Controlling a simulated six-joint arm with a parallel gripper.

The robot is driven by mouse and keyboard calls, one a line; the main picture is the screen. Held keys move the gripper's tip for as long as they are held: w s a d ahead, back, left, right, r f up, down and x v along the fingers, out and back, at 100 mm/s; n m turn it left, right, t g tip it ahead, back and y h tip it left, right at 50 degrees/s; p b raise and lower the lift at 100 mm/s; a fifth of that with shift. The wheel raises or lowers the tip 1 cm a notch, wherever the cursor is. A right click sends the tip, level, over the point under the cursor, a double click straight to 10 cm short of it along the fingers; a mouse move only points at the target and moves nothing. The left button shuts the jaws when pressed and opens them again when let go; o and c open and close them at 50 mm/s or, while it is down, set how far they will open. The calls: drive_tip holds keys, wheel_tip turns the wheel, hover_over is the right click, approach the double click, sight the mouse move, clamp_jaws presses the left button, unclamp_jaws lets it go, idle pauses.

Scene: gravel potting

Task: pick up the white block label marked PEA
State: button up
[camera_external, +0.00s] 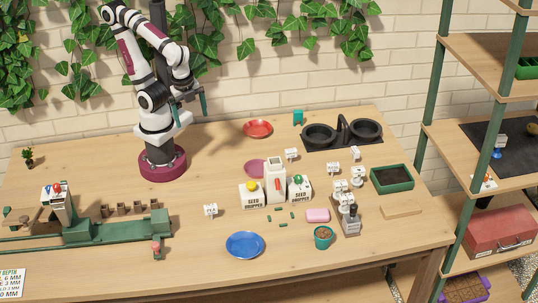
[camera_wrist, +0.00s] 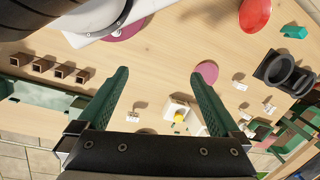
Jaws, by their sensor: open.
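Several small white block labels stand on the table: one alone at the front left (camera_external: 210,209), one behind the seed droppers (camera_external: 291,154), one further right (camera_external: 333,167), and others near the green tray (camera_external: 357,171). Their lettering is too small to read, so I cannot tell which is marked PEA. In the wrist view, white labels show right of the pink disc (camera_wrist: 240,85) and lower left of the dropper (camera_wrist: 133,117). My gripper (camera_external: 189,110) is open and empty, high above the table at the back left, away from all labels. Its two green fingers are spread in the wrist view (camera_wrist: 159,75).
White seed droppers (camera_external: 250,194) stand mid-table, with a blue plate (camera_external: 245,245) in front and a red plate (camera_external: 257,128) behind. A green machine (camera_external: 110,231) fills the front left. Black pots (camera_external: 318,136) and a soil tray (camera_external: 392,179) are at right.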

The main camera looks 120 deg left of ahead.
drive_tip(key=c, duration=0.3)
drive_tip(key=shift+f, duration=0.1)
drive_tip(key=n+t+h, duration=0.6)
drive_tip(key=n+h, duration=0.8)
drive_tip(key=n, duration=1.5)
approach(211, 212)
drive_tip(key=x, duration=0.4)
drive_tip(key=f+x, duration=0.1)
drive_tip(key=x, duration=0.4)
drive_tip(key=shift+s+f, duration=0.1)
drive_tip(key=shift+f, duration=0.2)
drive_tip(key=shift+c, duration=0.3)
